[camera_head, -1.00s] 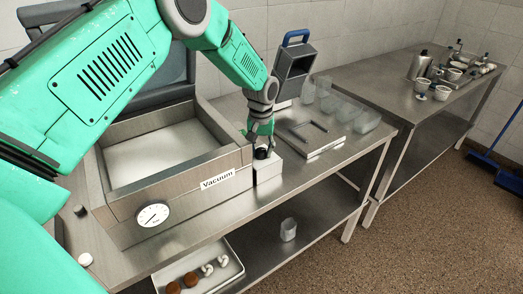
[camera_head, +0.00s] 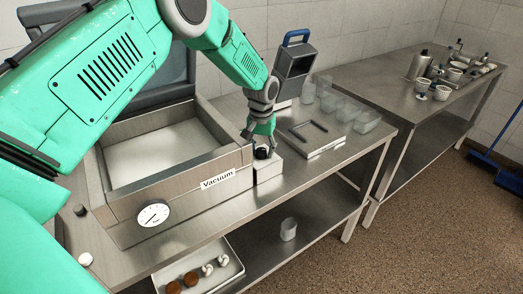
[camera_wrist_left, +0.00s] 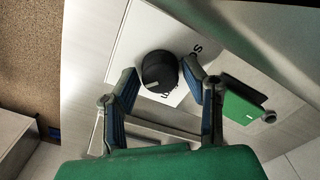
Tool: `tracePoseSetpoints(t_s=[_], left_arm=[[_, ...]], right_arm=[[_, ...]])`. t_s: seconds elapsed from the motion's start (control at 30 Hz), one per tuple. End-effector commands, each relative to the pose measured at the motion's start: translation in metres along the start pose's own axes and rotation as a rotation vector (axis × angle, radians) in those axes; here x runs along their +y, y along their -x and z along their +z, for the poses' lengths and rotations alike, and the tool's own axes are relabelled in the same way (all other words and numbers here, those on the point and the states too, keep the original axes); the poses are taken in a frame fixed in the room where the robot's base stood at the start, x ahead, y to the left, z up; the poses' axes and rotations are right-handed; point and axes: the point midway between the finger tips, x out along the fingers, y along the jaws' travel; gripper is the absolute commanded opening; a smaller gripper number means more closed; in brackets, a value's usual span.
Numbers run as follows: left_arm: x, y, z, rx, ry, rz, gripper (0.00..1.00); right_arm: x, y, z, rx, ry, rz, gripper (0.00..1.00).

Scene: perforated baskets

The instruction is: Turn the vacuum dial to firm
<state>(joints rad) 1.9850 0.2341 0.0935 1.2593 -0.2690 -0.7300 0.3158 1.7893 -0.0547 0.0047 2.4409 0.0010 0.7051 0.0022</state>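The black vacuum dial (camera_head: 263,153) sits on top of a white box (camera_head: 268,170) at the right front of the vacuum machine (camera_head: 180,185). The dial also shows in the left wrist view (camera_wrist_left: 160,72), on a white face with partly hidden lettering. My left gripper (camera_head: 261,143) is just above the dial, pointing down. In the left wrist view its two fingers (camera_wrist_left: 160,80) are spread on either side of the dial. They look open, and I cannot tell whether either touches it. The dial's setting cannot be read. My right gripper is not in view.
A round gauge (camera_head: 153,213) and a "Vacuum" label (camera_head: 217,179) are on the machine's front. A flat frame (camera_head: 312,136) and clear containers (camera_head: 345,110) stand to the right on the steel table. A tray (camera_head: 205,272) with several small items is on the lower shelf.

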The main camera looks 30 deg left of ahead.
Motion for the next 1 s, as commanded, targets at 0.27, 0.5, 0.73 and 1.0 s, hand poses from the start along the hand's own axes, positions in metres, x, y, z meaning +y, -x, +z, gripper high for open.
tracePoseSetpoints(t_s=[0.27,0.5,0.73,1.0], left_arm=[[-0.001,0.001,0.002,-0.003,0.0,-0.001,0.49],[0.0,0.02,0.001,-0.001,0.0,0.0,0.49],[0.0,0.068,-0.001,-0.001,0.0,0.0,0.49],[-0.001,0.109,-0.002,-0.005,-0.001,-0.001,0.49]], right_arm=[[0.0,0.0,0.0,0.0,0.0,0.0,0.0],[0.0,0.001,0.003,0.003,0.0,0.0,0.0],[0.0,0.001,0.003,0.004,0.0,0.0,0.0],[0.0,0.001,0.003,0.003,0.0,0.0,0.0]])
